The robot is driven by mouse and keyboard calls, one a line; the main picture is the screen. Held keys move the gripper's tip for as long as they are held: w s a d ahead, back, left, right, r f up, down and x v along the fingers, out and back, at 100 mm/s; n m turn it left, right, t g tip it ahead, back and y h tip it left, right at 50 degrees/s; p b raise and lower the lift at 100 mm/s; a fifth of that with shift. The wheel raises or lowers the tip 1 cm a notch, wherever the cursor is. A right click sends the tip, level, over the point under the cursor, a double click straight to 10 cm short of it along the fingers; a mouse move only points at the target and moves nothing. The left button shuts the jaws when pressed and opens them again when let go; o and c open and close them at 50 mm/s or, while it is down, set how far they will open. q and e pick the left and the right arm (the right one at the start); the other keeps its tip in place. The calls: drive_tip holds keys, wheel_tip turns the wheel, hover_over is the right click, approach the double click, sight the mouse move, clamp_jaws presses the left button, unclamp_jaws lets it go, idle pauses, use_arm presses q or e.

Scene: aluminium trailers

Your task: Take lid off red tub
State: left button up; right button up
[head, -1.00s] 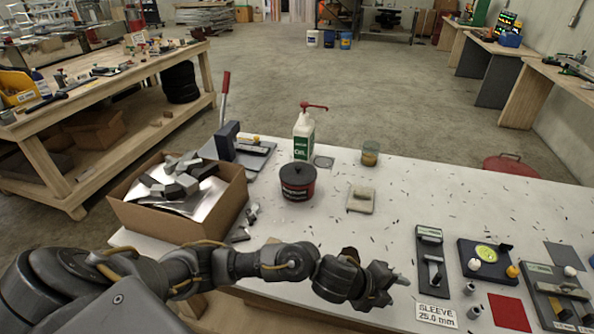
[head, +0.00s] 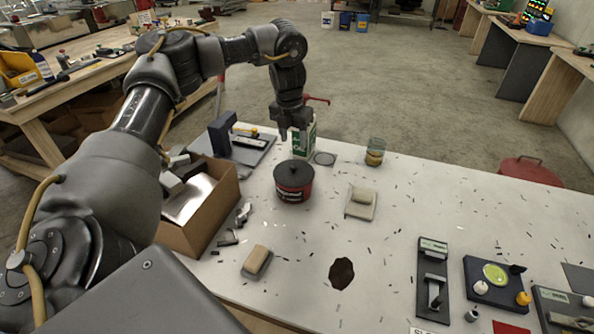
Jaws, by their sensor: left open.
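The red tub (head: 294,190) stands upright on the white table, left of its middle. Its dark lid (head: 294,174) with a small knob on top sits on it. My left gripper (head: 293,139) is open and points down, above and just behind the tub in the picture, with its fingers over the knob's side of the lid. I see nothing between its fingers except the white-green bottle behind. The gripper looks apart from the lid. My right gripper is not in view.
A white-green pump bottle (head: 304,140) stands close behind the tub. A cardboard box (head: 222,212) of metal offcuts is at left, a glass jar (head: 375,152) at back. A block on a pad (head: 361,203) lies right of the tub.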

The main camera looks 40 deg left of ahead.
use_arm(q)
drive_tip(key=p, duration=0.1)
hover_over(294, 166)
drive_tip(key=f, duration=0.5)
drive_tip(key=shift+s, duration=0.4)
drive_tip(key=shift+f, duration=0.3)
drive_tip(key=shift+f+p, duration=0.1)
drive_tip(key=shift+p, duration=0.3)
drive_tip(key=f, duration=0.1)
drive_tip(key=f+p, duration=0.1)
drive_tip(key=f, duration=0.1)
drive_tip(key=f+p, duration=0.1)
drive_tip(key=shift+w+a+f, duration=0.1)
drive_tip(key=shift+w+f, duration=0.1)
drive_tip(key=shift+w, duration=0.05)
drive_tip(key=shift+w+f, duration=0.1)
drive_tip(key=shift+f, duration=0.2)
drive_tip(key=shift+c, duration=0.3)
